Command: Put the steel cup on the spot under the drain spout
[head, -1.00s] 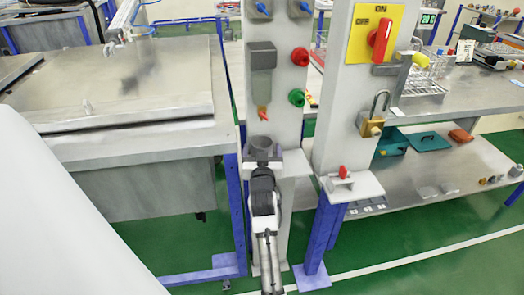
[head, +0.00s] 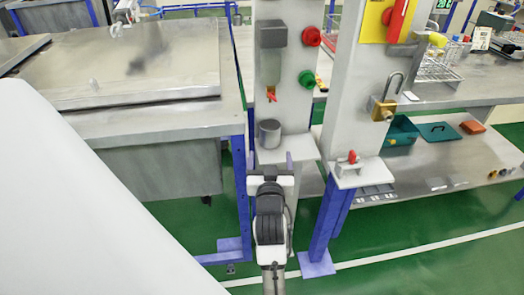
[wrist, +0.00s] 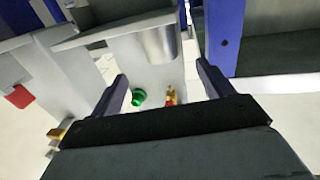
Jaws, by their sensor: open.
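The steel cup (head: 270,134) stands upright on the small grey shelf (head: 299,147) of the left post. In the head view it is below the drain spout (head: 271,93), which has a red tip, with a gap between them. My gripper (head: 271,163) is open and empty in front of the shelf, its two fingers apart and clear of the cup. The wrist view is upside down. There the cup (wrist: 157,44) shows beyond the open fingers (wrist: 161,71), and the spout (wrist: 170,95) shows between them. The marked spot under the cup cannot be seen.
The left post carries a red knob (head: 311,37) and a green knob (head: 306,78). A right post holds a padlock (head: 384,108) and a small shelf with a red valve (head: 352,157). A steel bench (head: 140,122) stands left. Green floor is open in front.

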